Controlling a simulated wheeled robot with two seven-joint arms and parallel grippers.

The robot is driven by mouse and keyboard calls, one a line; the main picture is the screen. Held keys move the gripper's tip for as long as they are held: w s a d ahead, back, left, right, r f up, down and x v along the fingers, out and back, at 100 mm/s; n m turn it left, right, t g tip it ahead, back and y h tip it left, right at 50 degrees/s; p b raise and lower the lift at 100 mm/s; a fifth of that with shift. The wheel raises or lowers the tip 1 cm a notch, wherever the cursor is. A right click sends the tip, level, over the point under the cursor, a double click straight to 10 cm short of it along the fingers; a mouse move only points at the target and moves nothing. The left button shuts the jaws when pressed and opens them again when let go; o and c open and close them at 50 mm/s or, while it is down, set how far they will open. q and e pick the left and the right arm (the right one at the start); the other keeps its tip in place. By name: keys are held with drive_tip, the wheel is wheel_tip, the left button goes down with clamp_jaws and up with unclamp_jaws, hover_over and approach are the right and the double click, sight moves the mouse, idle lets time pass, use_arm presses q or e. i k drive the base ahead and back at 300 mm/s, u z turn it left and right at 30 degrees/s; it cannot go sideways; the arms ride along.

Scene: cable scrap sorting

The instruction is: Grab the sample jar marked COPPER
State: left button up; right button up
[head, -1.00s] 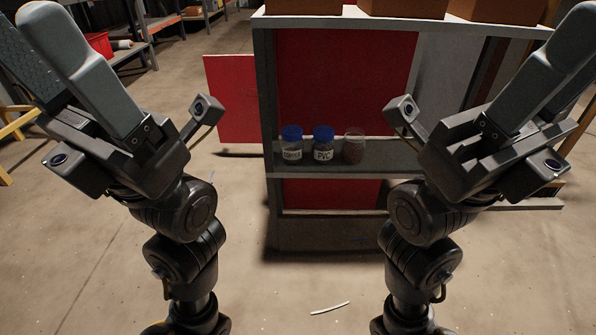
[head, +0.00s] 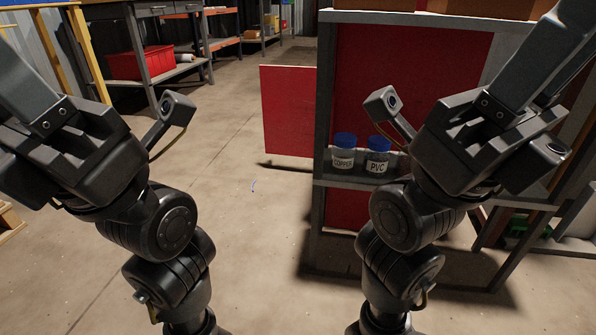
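The COPPER jar (head: 343,158), clear with a blue lid and a white label, stands upright on the middle shelf of the grey rack. The PVC jar (head: 377,158), also blue-lidded, stands just to its right. A third jar is almost wholly hidden behind my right arm. My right gripper (head: 535,75) is raised at the right, in front of the rack and apart from the jars. My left gripper (head: 32,95) is raised at the left edge, far from the jars. Both grippers' fingertips are cut off by the frame, so their opening is unclear.
The grey rack (head: 324,130) has boxes (head: 480,8) on top and a red panel (head: 289,110) standing at its left. A red bin (head: 140,63) sits on a shelf at the back left. The floor (head: 250,225) between my arms and the rack's left side is mostly clear.

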sight(344, 151)
drive_tip(key=u, duration=1)
drive_tip(key=i, duration=3.85)
drive_tip(key=z, duration=4.75)
